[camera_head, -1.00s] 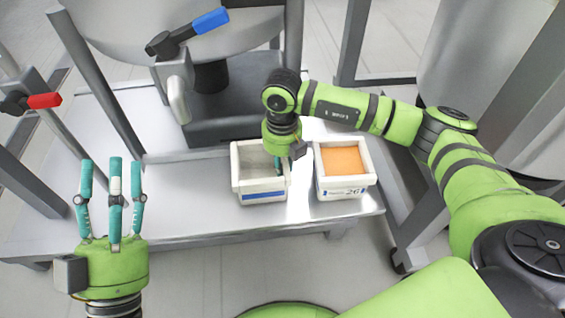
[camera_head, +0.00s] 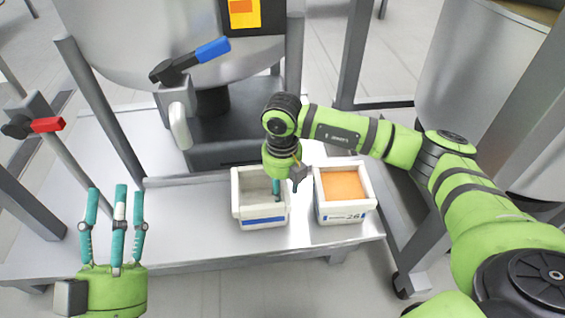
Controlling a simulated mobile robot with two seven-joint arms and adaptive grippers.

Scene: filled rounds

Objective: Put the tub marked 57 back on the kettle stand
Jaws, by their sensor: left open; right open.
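A white tub with grey contents and a blue label stripe (camera_head: 262,221) sits upright on the pale metal stand (camera_head: 190,247); no number is readable on it. Another white tub marked 26 (camera_head: 341,216), with orange contents, sits just right of it. My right gripper (camera_head: 281,190) points down at the right side of the grey-filled tub, a finger by its right wall. It is open, but its fingers are partly hidden, and I cannot tell whether they touch the tub. My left gripper (camera_head: 118,215) is open and empty at the front left, fingers pointing up, away from both tubs.
A red-handled valve (camera_head: 45,125) and stand legs are at left. Another steel vessel (camera_head: 470,80) is at right. The stand top left of the tubs is clear.

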